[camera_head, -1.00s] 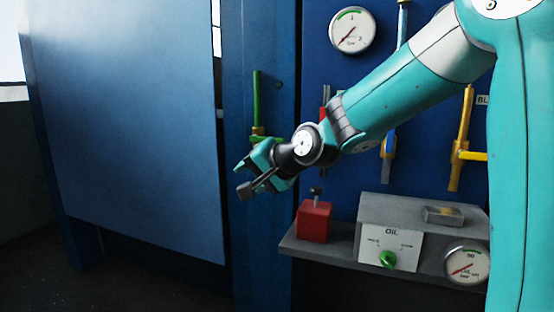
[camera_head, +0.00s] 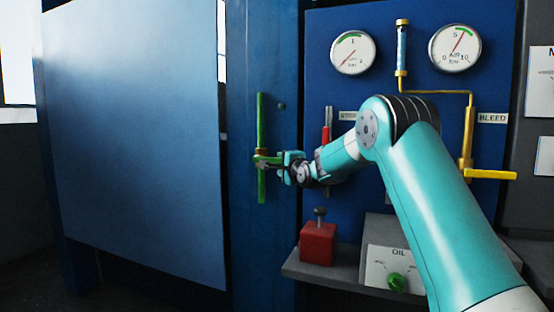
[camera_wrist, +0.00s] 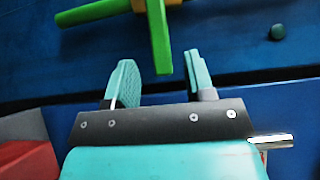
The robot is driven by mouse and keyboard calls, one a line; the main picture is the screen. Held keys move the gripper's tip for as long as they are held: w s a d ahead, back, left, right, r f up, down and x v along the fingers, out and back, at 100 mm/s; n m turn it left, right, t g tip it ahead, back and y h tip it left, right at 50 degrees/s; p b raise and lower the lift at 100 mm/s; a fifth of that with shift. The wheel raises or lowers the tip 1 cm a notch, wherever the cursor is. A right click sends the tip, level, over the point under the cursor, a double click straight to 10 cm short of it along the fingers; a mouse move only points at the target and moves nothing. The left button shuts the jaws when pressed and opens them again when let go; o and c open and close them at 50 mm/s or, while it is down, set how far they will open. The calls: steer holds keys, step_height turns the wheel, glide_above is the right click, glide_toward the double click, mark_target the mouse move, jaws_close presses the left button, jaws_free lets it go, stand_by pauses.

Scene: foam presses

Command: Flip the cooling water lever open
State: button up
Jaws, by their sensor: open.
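A green lever (camera_head: 271,160) sits on a vertical green pipe (camera_head: 261,110) on the blue post left of the panel. No label for it can be read. The lever sticks out sideways from the pipe, toward the right. My gripper (camera_head: 284,164) is at the lever's free end, pointing left. In the wrist view the green lever (camera_wrist: 159,35) comes down from a brass-coloured body on the green pipe (camera_wrist: 92,12). Its end lies between the two teal fingers of my gripper (camera_wrist: 159,62), which is open. Gaps show on both sides, so the fingers appear not to touch it.
A red lever (camera_head: 325,133) stands close behind my wrist, beside the stop label. A yellow bleed lever (camera_head: 490,174) sticks out at the right. A red box (camera_head: 318,243) with a knob stands on the shelf below. A large blue panel (camera_head: 135,140) fills the left.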

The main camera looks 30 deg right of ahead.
mark_target(277, 161)
steer(key=shift+w+d+p, duration=0.15)
steer(key=shift+w+p, duration=0.1)
steer(key=shift+w, duration=1.05)
steer(key=shift+w+d+p, duration=0.15)
steer(key=shift+w+p, duration=0.05)
steer(key=shift+w, duration=1.05)
steer(key=shift+c, duration=0.5)
jaws_close()
